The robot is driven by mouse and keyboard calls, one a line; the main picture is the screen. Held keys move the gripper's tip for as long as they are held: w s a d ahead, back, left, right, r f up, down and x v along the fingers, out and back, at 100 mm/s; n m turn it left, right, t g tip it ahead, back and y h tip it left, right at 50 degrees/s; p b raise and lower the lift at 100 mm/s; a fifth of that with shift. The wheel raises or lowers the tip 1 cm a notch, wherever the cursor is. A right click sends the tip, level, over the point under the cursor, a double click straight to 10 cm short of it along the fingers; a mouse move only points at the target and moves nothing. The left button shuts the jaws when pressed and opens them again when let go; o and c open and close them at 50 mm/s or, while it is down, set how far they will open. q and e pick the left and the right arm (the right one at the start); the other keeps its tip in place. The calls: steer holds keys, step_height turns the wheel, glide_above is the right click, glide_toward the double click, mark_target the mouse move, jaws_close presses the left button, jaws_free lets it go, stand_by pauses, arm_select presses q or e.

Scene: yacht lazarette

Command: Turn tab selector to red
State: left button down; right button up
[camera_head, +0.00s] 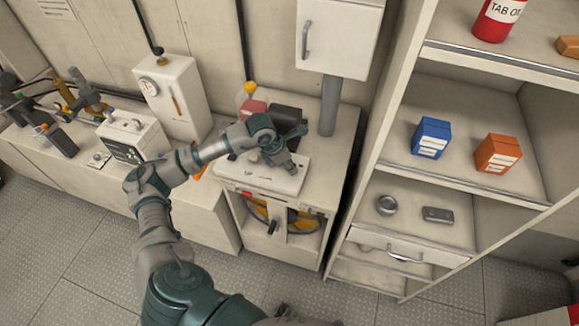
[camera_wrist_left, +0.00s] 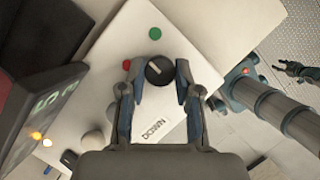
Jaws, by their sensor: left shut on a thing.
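The tab selector is a round dark knob (camera_wrist_left: 159,73) on a white control box (camera_head: 255,181). A small light mark shows on the knob, but its exact direction is hard to read. A green dot (camera_wrist_left: 155,33) lies above the knob and a red dot (camera_wrist_left: 126,65) to its left in the left wrist view. My left gripper (camera_wrist_left: 154,82) has a finger on either side of the knob and is shut on it. In the head view my left gripper (camera_head: 279,156) hides the knob. A small dark claw shape (camera_wrist_left: 300,72) may be my right gripper.
A black box (camera_head: 284,118) stands behind the control box, beside a yellow-capped bottle (camera_head: 247,92). A grey post (camera_head: 330,105) rises at the right. Shelves on the right hold a blue box (camera_head: 431,137) and an orange box (camera_head: 498,153). The floor is clear at lower left.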

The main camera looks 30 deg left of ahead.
arm_select(q)
steer(key=n+y+b, duration=0.1)
steer(key=n, duration=0.1)
steer(key=n+b, duration=0.1)
steer(key=n, duration=0.1)
steer(key=shift+d+f+n+t+y, duration=0.15)
steer(key=shift+n+t+y, duration=0.15)
steer(key=shift+y, duration=0.1)
steer(key=shift+n+y+b, duration=0.3)
steer(key=shift+n+b, duration=0.25)
steer(key=shift+n, duration=0.65)
steer(key=shift+d+n+y+b, duration=0.1)
steer(key=shift+n+y+b, duration=0.45)
steer(key=shift+n, duration=0.45)
arm_select(e)
steer(key=shift+w+a+f, duration=0.2)
steer(key=shift+w+f, duration=0.55)
steer(key=shift+w, duration=0.05)
steer(key=shift+w+a+f, duration=0.2)
steer(key=shift+w+f, duration=0.5)
steer(key=shift+w, duration=0.1)
arm_select(q)
steer(key=c, duration=0.8)
jaws_free()
arm_select(e)
steer(key=shift+w, duration=0.1)
steer(key=shift+a, duration=0.1)
arm_select(q)
steer(key=v, duration=1.2)
